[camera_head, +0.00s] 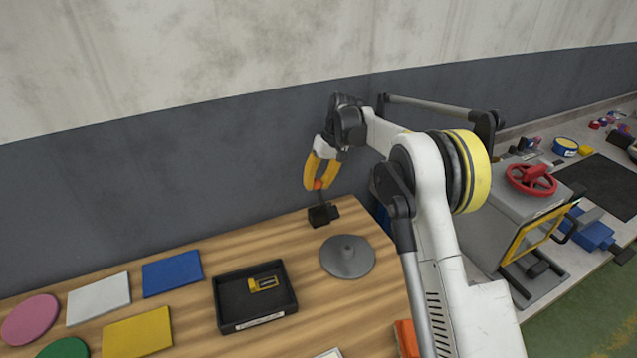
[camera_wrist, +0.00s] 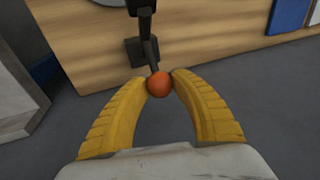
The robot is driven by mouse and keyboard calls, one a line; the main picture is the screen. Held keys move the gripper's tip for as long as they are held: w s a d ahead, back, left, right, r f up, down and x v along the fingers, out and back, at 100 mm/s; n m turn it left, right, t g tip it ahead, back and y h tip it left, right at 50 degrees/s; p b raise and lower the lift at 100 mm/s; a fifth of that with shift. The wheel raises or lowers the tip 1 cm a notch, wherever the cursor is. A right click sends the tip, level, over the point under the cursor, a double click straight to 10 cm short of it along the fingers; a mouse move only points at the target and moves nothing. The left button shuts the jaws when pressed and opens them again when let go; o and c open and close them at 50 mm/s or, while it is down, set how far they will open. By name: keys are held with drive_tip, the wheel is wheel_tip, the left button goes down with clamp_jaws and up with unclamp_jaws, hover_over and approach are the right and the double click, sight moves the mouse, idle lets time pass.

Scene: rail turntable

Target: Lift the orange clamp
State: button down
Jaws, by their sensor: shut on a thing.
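The clamp has a round orange knob (camera_wrist: 159,85) on a thin dark stem, which joins a black block (camera_head: 322,215) at the back edge of the wooden table. My gripper (camera_head: 318,184) has curved yellow fingers. It is shut on the orange knob, one fingertip on each side, above the black block. In the wrist view, the stem runs from the knob to the black block (camera_wrist: 137,48) at the table edge. The stem looks slightly tilted there.
A grey disc (camera_head: 347,262) with a raised hub lies near the clamp. A black tray (camera_head: 228,313) holds a small yellow-and-black item. Flat coloured plates lie left. A grey machine with a red handwheel (camera_head: 531,179) stands right of my arm. The wall is behind.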

drive_tip(key=shift+w+a, duration=0.15)
drive_tip(key=shift+w, duration=0.15)
idle(0.4)
drive_tip(key=c, duration=1)
unclamp_jaws()
drive_tip(key=shift+f, duration=0.1)
drive_tip(key=shift+c, duration=0.2)
drive_tip(key=v, duration=1.2)
